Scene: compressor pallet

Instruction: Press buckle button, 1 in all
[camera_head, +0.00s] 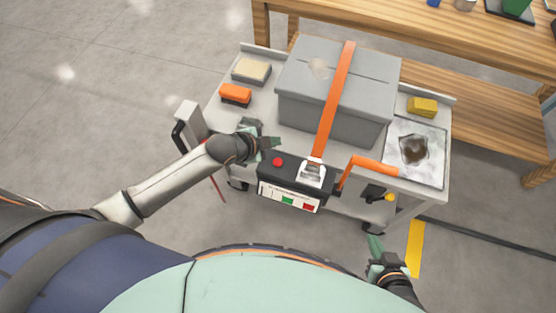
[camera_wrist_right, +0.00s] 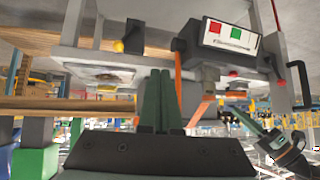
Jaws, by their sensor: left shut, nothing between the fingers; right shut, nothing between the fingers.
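A silver buckle (camera_head: 312,172) sits at the front end of the orange strap (camera_head: 335,105) that runs over a grey box. It rests on a black unit (camera_head: 267,172) with a red round button (camera_head: 278,161) on top, left of the buckle. My left gripper (camera_head: 274,143) is shut and empty, just behind the red button; contact cannot be told. It also shows in the right wrist view (camera_wrist_right: 240,115). My right gripper (camera_head: 373,243) is shut and empty, in front of the cart at the lower right. Its closed green fingers (camera_wrist_right: 160,100) show in the wrist view.
The cart (camera_head: 222,118) carries the grey box (camera_head: 300,75), an orange block (camera_head: 236,94), a tan block (camera_head: 251,71), a yellow block (camera_head: 422,106) and a stained sheet (camera_head: 428,172). A wooden bench (camera_head: 450,45) is behind.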

